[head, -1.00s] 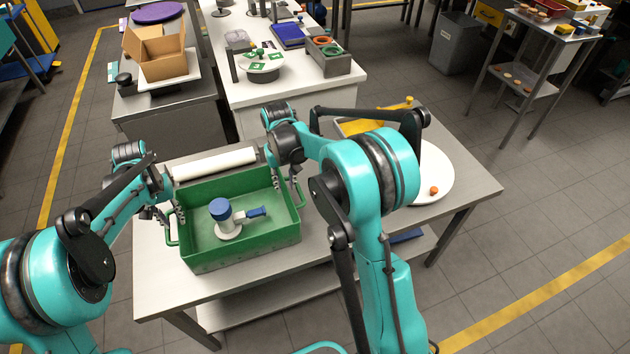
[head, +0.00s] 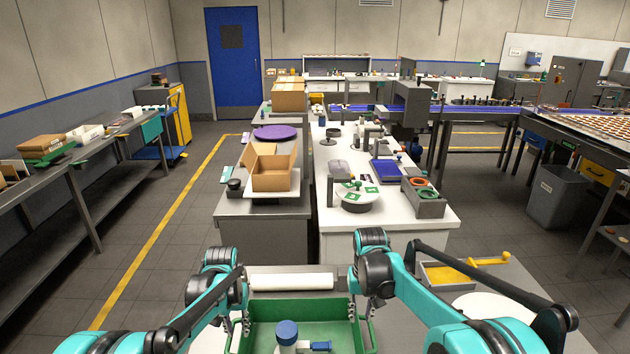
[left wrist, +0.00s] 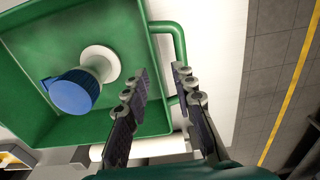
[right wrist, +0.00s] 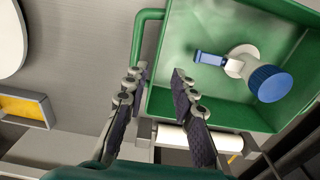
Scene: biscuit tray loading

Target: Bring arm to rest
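The green tray (head: 290,308) stands on the table in front of me. Inside it is a white object with a blue cap (head: 287,334) and a blue side part; these also show in the left wrist view (left wrist: 72,92) and right wrist view (right wrist: 268,82). My left gripper (left wrist: 160,72) is open at the tray's left handle (left wrist: 170,28), its fingers apart with the tray wall between them in view. My right gripper (right wrist: 158,74) is open at the right handle (right wrist: 140,38), fingers also apart. Whether either touches the tray I cannot tell.
A white roll (head: 290,281) lies just beyond the tray. A yellow-floored box (head: 450,275) and a white round plate (head: 492,306) are to the right. A white counter (head: 385,213) and a stand with an open cardboard box (head: 272,178) stand beyond. Floor is free at left.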

